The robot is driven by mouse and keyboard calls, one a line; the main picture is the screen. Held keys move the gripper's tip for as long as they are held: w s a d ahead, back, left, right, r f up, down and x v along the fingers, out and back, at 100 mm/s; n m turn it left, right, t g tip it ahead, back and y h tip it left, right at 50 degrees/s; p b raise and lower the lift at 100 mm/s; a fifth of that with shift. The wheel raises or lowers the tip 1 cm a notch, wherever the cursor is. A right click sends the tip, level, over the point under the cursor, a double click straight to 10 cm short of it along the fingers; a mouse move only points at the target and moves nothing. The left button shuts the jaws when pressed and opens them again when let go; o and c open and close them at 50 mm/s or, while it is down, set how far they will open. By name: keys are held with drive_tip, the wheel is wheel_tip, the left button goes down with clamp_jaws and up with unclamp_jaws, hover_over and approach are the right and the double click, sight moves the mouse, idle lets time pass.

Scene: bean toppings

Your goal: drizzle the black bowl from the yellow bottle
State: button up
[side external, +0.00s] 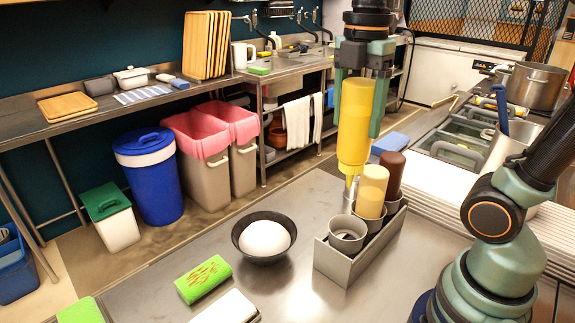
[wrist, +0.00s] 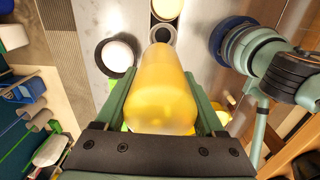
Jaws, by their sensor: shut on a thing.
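My gripper (side external: 358,112) is shut on the yellow bottle (side external: 354,150), with a green finger on each side. The bottle hangs nearly upright with its narrow nozzle down, over or just behind the metal rack (side external: 334,264); I cannot tell whether the nozzle is clear of the rack's cups. The bottle fills the middle of the wrist view (wrist: 162,92), between the fingers. The black bowl (side external: 241,247) sits on the steel counter left of the rack, holding a smooth white mound. It also shows in the wrist view (wrist: 132,68), at upper left.
The rack holds an empty cup (side external: 347,228), a tan bottle (side external: 372,188) and a brown bottle (side external: 390,170). A green packet (side external: 203,279) and a white item (side external: 227,307) lie left of the rack, in front of the bowl. Counter between bowl and rack is clear.

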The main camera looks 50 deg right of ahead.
drive_tip(key=w+a+f, duration=0.6)
drive_tip(key=w+a, duration=0.2)
drive_tip(key=w, duration=0.2)
drive_tip(key=shift+w+a+f, duration=0.15)
drive_tip(key=shift+w+a, duration=0.1)
drive_tip(key=shift+w, duration=0.1)
drive_tip(key=shift+w+a+f, duration=0.1)
drive_tip(key=shift+f, duration=1.95)
